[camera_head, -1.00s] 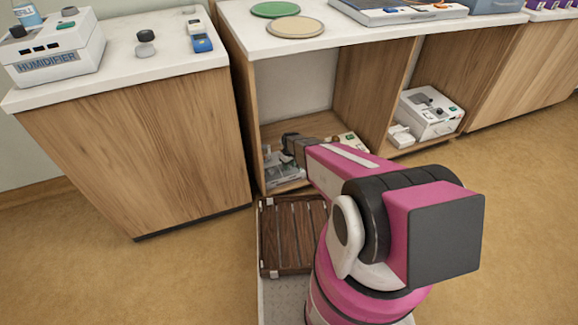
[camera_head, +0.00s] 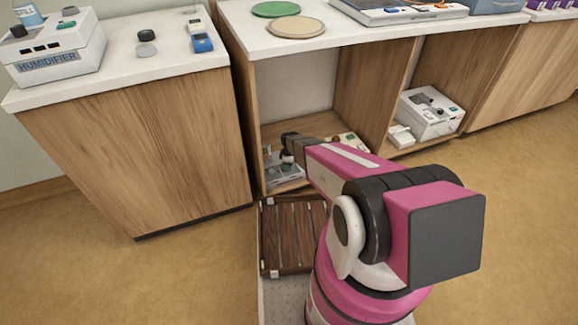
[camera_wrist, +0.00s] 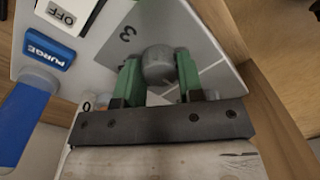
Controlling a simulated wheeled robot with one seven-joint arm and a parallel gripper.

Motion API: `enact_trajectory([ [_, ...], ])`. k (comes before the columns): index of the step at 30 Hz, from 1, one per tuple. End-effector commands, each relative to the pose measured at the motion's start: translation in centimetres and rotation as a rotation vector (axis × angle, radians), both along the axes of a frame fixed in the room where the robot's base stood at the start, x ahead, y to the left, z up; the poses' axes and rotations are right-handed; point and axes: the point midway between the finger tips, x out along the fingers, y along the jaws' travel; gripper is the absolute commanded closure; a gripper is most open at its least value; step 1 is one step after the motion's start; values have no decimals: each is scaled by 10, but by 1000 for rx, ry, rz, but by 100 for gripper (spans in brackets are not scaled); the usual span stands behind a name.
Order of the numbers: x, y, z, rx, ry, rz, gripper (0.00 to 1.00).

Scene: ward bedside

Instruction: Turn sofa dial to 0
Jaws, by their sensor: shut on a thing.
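In the wrist view, a grey dial (camera_wrist: 158,64) stands on a white and grey panel (camera_wrist: 205,45). The green fingers of my gripper (camera_wrist: 159,77) are shut on its two sides. A "3" shows beyond the dial and a "0" shows at its lower left, close to the left finger. The dial's pointer cannot be made out, and no "sofa" label can be read. In the head view, my gripper (camera_head: 290,146) reaches into the left lower cubby over a white and grey device (camera_head: 284,170), which my arm partly hides.
Beside the dial are a blue PURGE button (camera_wrist: 48,49), an OFF label (camera_wrist: 62,14) and a blue cylindrical part (camera_wrist: 24,120). Wooden cubby walls (camera_head: 355,90) stand close around my gripper. A brown slatted crate (camera_head: 292,235) is below. Another device (camera_head: 430,112) sits in the right cubby.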

Motion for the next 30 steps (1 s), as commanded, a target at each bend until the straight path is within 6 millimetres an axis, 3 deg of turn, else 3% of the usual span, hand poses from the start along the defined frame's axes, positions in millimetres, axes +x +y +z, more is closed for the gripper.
enact_trajectory([
  [14, 0, 0, 1, 0, 0, 15, 89],
  [15, 0, 0, 1, 0, 0, 15, 58],
  [17, 0, 0, 1, 0, 0, 15, 40],
  [26, 0, 0, 1, 0, 0, 14, 40],
  [30, 0, 0, 12, 0, -1, 14, 40],
])
